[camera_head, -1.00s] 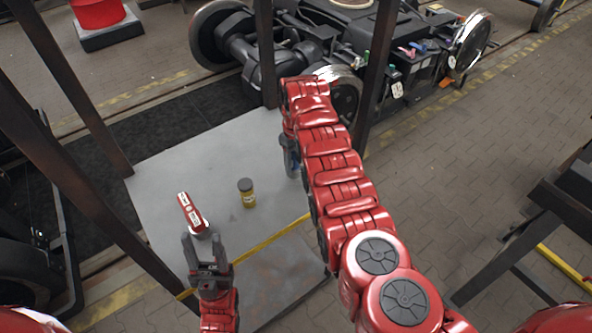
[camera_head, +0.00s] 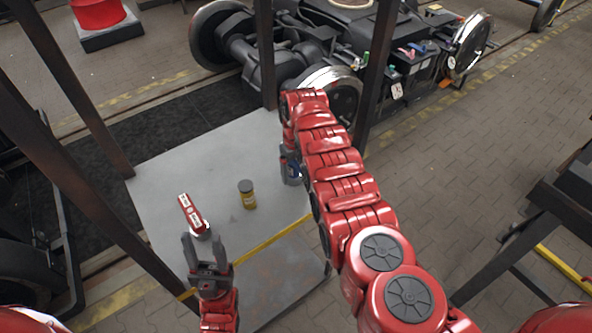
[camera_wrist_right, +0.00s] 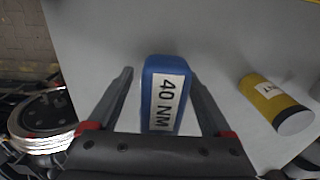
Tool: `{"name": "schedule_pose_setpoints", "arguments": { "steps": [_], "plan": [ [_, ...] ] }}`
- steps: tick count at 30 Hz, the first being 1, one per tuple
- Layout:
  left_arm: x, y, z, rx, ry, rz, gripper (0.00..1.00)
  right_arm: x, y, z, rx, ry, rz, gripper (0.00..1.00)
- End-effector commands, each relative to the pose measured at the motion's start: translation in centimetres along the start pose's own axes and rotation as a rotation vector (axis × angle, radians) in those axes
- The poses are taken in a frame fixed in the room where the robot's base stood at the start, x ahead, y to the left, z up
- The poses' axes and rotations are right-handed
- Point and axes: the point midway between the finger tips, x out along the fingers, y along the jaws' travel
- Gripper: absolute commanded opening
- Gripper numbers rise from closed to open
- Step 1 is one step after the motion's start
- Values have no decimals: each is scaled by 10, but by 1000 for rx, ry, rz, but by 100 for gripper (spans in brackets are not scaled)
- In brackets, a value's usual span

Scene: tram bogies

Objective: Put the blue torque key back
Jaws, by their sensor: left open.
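The blue torque key (camera_wrist_right: 163,95), a blue block with a white "40 NM" label, lies between the fingers of my right gripper (camera_wrist_right: 160,85) in the right wrist view. A gap shows between the key and the left finger; the right finger is close beside it. These fingers look open. My left gripper (camera_head: 204,243) is open and empty, just short of a red block with white labels (camera_head: 191,213).
A yellow can with a dark lid (camera_head: 247,195) stands on the grey table (camera_head: 165,170), between my grippers. It also shows in the right wrist view (camera_wrist_right: 270,95). Dark posts (camera_head: 372,75) rise around the table. A bogie with wheels (camera_head: 330,50) stands behind.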

Motion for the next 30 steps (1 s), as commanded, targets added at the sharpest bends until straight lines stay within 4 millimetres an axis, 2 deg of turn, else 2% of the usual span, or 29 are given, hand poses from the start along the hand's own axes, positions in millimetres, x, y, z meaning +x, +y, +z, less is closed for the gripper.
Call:
{"name": "schedule_pose_setpoints", "arguments": {
  "steps": [8, 13, 15, 21, 25, 30],
  "plan": [
    [2, 0, 0, 0, 0, 0, 50, -8, 0, 0, 0, -1, 0, 84],
    [4, 0, -1, 0, 0, 0, 50, -33, 0, -1, -2, 3, 4, 84],
    [-7, 0, 1, 0, 0, 0, 50, -47, 1, -2, -1, 7, 4, 84],
    [-21, 1, 4, 0, 0, 0, 50, -94, 1, -1, 0, 7, 1, 84],
    [-25, 1, 4, 0, 0, 0, 50, -112, 0, -1, 0, 3, 0, 84],
    [-26, 1, 4, 0, 0, 0, 50, -122, 0, 0, 0, 1, 1, 84]
  ]
}}
